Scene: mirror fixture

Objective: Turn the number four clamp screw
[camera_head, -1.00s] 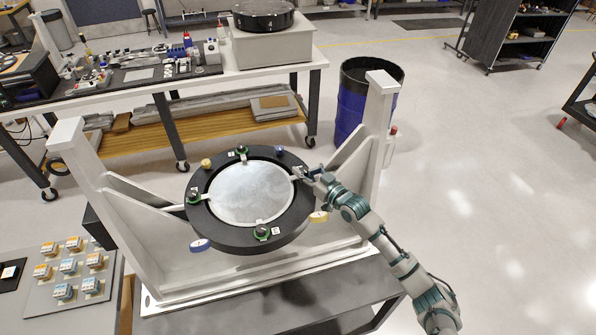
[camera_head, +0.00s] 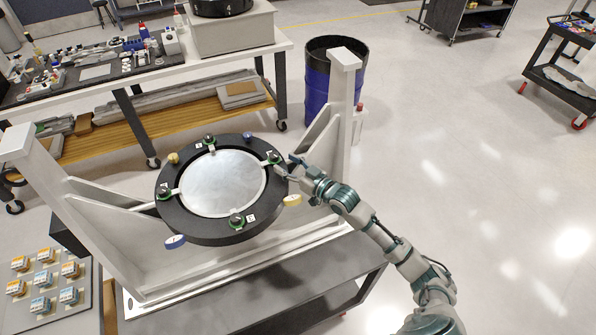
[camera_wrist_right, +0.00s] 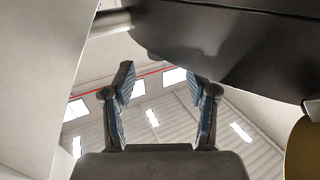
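A round mirror (camera_head: 222,182) sits in a thick black ring (camera_head: 205,233) held in a grey-white frame. Clamp screws with green-rimmed dark knobs sit around the ring: one at the back (camera_head: 210,140), one at the right (camera_head: 272,157), one at the front (camera_head: 237,220) and one at the left (camera_head: 165,192). Small white labels lie by them; I cannot read the numbers surely. My right gripper (camera_head: 288,167) is just right of the right clamp screw, by the ring's outer edge. In the right wrist view my gripper (camera_wrist_right: 161,98) has its fingers apart with nothing between them. My left gripper is not in view.
The frame's right post (camera_head: 342,105) stands close beyond my right arm. Blue, yellow and white tabs stick out from the ring. A blue drum (camera_head: 318,92) and a workbench (camera_head: 150,78) stand behind. A panel with small boxes (camera_head: 75,308) is at lower left.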

